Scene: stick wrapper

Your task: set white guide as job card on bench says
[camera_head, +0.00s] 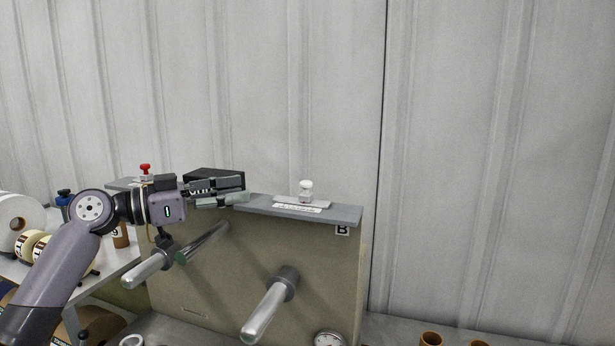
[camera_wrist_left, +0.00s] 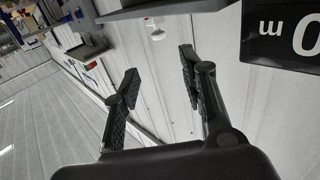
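The white guide (camera_head: 306,192) is a white knob on a flat white plate. It sits on the grey ledge (camera_head: 340,213) marked B, on top of the beige panel. A white knob also shows in the left wrist view (camera_wrist_left: 157,33), beyond the fingers. My left gripper (camera_head: 244,190) is left of the white guide, level with it and apart from it. Its fingers, spread with nothing between them, also show in the left wrist view (camera_wrist_left: 160,68). I cannot make out a job card. My right gripper is out of view.
A black box (camera_head: 213,173) with white lettering stands behind my left gripper; it shows upside down in the left wrist view (camera_wrist_left: 285,35). A red knob (camera_head: 145,170) is farther left. Metal rods (camera_head: 264,312) stick out of the panel. Rolls (camera_head: 18,222) crowd the left.

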